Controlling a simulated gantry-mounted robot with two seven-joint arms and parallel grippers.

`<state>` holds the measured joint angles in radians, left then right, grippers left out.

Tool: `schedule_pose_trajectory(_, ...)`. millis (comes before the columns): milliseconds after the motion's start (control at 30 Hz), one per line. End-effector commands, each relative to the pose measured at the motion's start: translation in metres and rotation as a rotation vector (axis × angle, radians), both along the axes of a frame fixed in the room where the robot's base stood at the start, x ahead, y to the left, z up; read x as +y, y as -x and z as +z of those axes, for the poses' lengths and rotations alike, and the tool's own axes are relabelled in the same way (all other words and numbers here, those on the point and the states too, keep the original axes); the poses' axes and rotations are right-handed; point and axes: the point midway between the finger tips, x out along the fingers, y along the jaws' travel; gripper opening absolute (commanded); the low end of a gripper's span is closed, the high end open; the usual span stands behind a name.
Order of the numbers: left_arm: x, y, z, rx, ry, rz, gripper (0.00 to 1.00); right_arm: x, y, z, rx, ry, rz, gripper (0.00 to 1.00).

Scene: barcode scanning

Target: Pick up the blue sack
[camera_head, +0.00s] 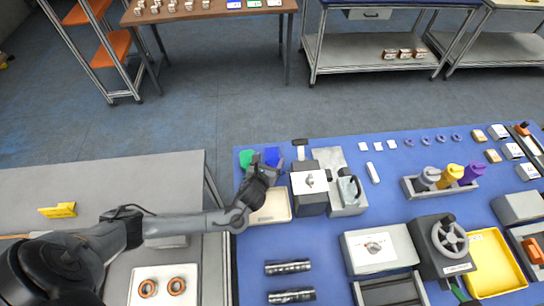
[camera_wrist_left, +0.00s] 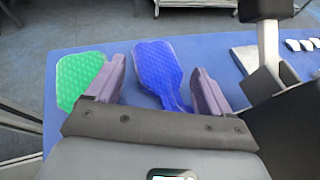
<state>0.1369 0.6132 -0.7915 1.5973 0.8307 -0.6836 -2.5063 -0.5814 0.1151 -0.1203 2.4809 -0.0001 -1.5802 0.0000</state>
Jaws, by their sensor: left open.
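The blue sack (camera_head: 272,154) lies on the blue mat near its far left corner in the head view. In the left wrist view the blue sack (camera_wrist_left: 160,72) has a wide dimpled body and a narrow neck pointing towards my gripper. My left gripper (camera_head: 272,166) is open. In the left wrist view its two fingers (camera_wrist_left: 160,85) stand apart, with the sack's neck between them and no visible grip on it. A green sack (camera_wrist_left: 80,78) lies just left of the left finger; it also shows in the head view (camera_head: 246,158). My right gripper is not in view.
A cream tray (camera_head: 272,208) lies under and beside my left wrist. A grey machine with a white top (camera_head: 309,182) stands close to the right of the gripper; its upright lever (camera_wrist_left: 268,50) shows in the wrist view. Dark cylinders (camera_head: 288,267) lie nearer on the mat.

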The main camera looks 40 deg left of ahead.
Motion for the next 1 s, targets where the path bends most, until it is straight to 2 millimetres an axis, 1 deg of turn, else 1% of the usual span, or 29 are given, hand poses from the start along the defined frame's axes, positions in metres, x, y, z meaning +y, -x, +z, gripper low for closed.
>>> schedule_pose_trajectory(100,0.006,-0.013,-0.006,0.0,-0.002,0.001,0.81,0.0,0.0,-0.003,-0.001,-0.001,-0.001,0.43)
schedule_pose_trajectory(200,0.009,-0.02,-0.009,0.001,0.0,0.001,0.81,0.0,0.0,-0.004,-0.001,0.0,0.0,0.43)
schedule_pose_trajectory(500,0.012,-0.021,-0.014,0.008,-0.001,0.002,0.81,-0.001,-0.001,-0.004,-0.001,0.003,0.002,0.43)
schedule_pose_trajectory(533,0.012,-0.021,-0.014,0.008,-0.001,0.002,0.74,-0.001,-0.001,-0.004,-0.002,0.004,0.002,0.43)
schedule_pose_trajectory(800,0.011,-0.02,-0.015,0.01,-0.001,0.001,0.32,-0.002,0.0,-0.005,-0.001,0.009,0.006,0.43)
schedule_pose_trajectory(833,0.011,-0.02,-0.015,0.01,-0.001,0.001,0.29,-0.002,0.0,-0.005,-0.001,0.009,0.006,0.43)
schedule_pose_trajectory(1000,0.011,-0.02,-0.015,0.012,-0.001,0.001,0.28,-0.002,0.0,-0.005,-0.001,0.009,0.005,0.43)
